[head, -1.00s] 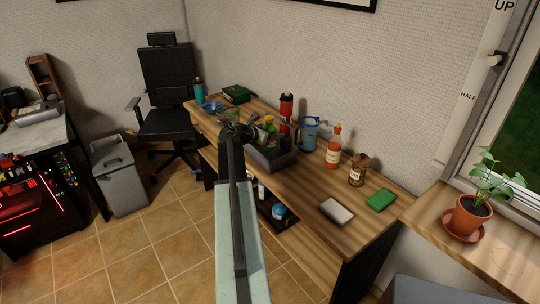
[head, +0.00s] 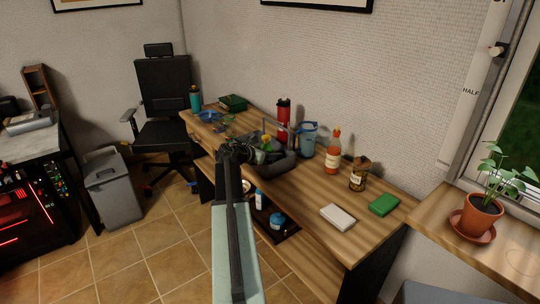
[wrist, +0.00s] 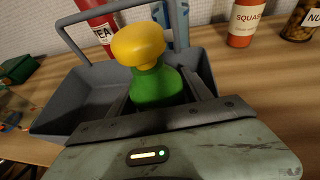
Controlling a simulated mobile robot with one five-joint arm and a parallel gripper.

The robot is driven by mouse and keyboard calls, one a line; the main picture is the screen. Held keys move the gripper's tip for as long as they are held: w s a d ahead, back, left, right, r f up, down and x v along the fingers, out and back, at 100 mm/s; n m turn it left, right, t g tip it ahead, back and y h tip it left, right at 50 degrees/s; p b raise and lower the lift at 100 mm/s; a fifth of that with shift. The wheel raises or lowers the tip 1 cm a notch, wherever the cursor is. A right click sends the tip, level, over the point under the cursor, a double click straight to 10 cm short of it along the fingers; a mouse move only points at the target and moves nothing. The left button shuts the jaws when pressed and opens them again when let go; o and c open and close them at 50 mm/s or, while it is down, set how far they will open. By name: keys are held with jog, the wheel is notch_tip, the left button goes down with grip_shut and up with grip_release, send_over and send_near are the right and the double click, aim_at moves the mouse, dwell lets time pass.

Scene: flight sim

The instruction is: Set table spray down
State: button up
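The table spray is a green bottle with a yellow top (wrist: 150,75). It stands roughly upright between the two fingers of my gripper (wrist: 158,88) in the wrist view, and both fingers appear to press on its sides. The bottle's lower part is hidden behind my gripper. A grey caddy with a handle (wrist: 65,105) lies behind and around it; I cannot tell whether the bottle touches its floor. In the head view my gripper (head: 246,150) is over the left part of the caddy (head: 285,165), with the small spray (head: 267,142) partly hidden.
The wooden desk (head: 300,192) holds a red bottle (head: 283,112), a blue pitcher (head: 308,140), a sauce bottle (head: 333,155), a jar (head: 358,178), a white block (head: 337,217) and a green sponge (head: 384,204). Bare wood lies in front of the caddy.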

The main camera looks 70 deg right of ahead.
jog(key=shift+o, duration=0.2)
jog(key=shift+r, duration=0.1)
jog(key=shift+a+r+p, duration=0.15)
jog(key=shift+r+p, duration=0.1)
jog(key=shift+p, duration=0.1)
jog(key=p+v, duration=0.4)
jog(key=v, duration=0.7)
jog(key=shift+w+a, duration=0.15)
jog(key=shift+a, duration=0.15)
